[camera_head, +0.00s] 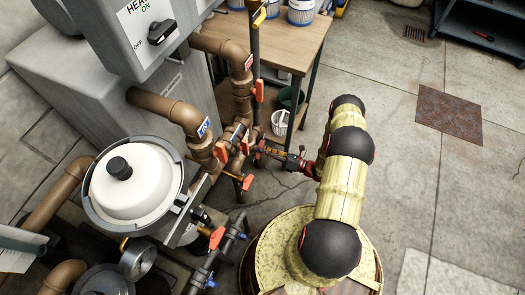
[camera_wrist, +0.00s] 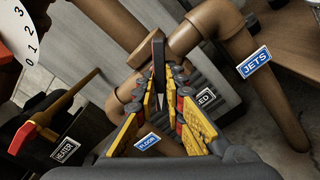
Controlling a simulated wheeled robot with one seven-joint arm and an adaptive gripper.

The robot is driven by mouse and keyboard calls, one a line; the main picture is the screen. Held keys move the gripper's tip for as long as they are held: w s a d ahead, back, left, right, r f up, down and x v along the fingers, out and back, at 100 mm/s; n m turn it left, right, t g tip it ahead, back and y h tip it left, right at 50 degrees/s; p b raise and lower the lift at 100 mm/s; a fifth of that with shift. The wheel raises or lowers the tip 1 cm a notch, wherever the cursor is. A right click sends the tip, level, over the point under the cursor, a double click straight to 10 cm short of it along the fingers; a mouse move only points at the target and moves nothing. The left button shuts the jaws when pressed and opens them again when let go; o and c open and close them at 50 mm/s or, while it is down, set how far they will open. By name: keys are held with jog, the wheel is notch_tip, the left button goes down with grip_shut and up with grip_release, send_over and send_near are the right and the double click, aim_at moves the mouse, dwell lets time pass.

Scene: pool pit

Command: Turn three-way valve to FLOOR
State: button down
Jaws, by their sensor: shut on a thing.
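The three-way valve sits among the brown pipes left of my gripper (camera_head: 262,153) in the head view. In the wrist view my gripper (camera_wrist: 165,80) is shut on the valve's dark handle (camera_wrist: 158,52), whose narrow end sticks out past the fingertips toward the top of the picture. The blue FLOOR label (camera_wrist: 147,141) lies below the fingers, partly covered. The blue JETS label (camera_wrist: 254,63) is on a brown pipe at the right. The fingers hide the valve's middle and part of a dark label ending in "ED" (camera_wrist: 206,98).
A HEATER label (camera_wrist: 66,150) and an orange-handled valve (camera_wrist: 22,137) are at the left. A white-domed filter (camera_head: 133,185), several orange handles and a grey heater cabinet (camera_head: 150,65) crowd the pipes. A round drum (camera_head: 262,255) stands beneath my arm. The floor at the right is open.

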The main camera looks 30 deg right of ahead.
jog(key=m, duration=1)
jog(key=c, duration=1.8)
grip_release()
jog(key=shift+o, duration=0.2)
jog(key=v, duration=0.7)
